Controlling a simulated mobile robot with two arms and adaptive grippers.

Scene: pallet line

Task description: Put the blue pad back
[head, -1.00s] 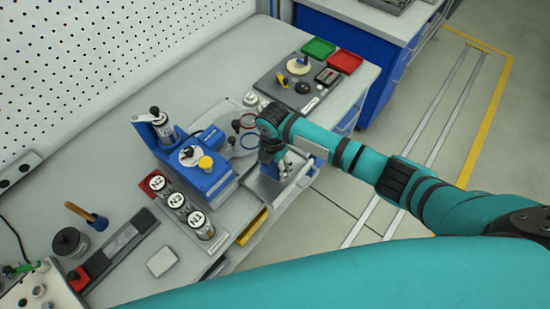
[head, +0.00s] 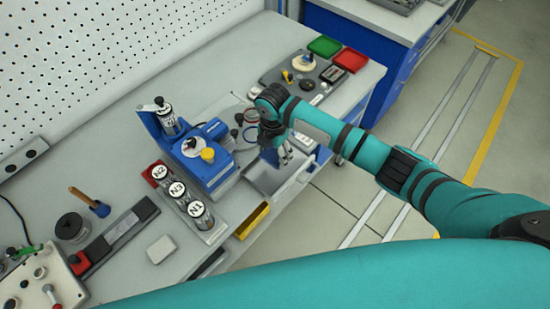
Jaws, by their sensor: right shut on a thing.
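My right gripper (head: 284,156) points down above the front edge of the bench, over the back end of an open grey tray (head: 268,181). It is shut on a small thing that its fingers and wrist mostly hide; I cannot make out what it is. I cannot clearly pick out the blue pad. My left gripper is not in view.
A blue machine with a yellow knob (head: 207,155) stands left of the gripper. Several labelled cylinders (head: 178,189) stand in front of it. A dark fixture board (head: 305,78) lies behind, with green (head: 324,46) and red (head: 350,60) trays.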

